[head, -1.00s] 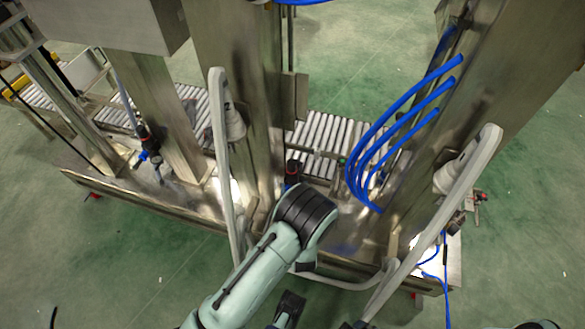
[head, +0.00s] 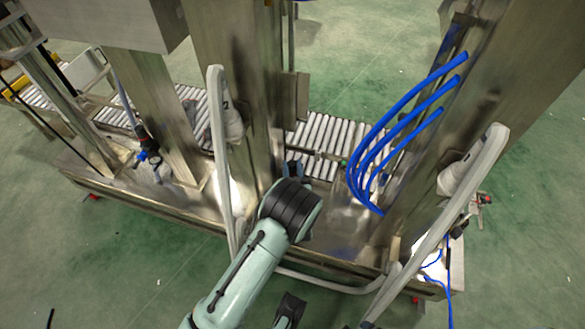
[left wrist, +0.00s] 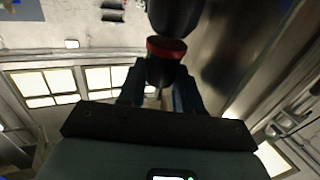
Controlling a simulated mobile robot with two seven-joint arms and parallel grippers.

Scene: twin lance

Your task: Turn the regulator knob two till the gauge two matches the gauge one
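A regulator knob (left wrist: 166,48), black with a red band, shows in the left wrist view between the two dark blue fingers of my left gripper (left wrist: 160,92). The fingers flank its lower end; whether they press on it is unclear. In the head view, my left wrist reaches to the middle of the steel machine, and dark blue finger parts (head: 293,170) show just past it. The knob is not distinguishable there. No gauge dial is readable.
Grey bent tubes (head: 217,150) and (head: 455,215) stand on both sides of my left arm. Blue hoses (head: 375,150) arch on the right. Steel columns (head: 235,70) rise close by. A roller conveyor (head: 325,135) lies behind. Green floor in front is open.

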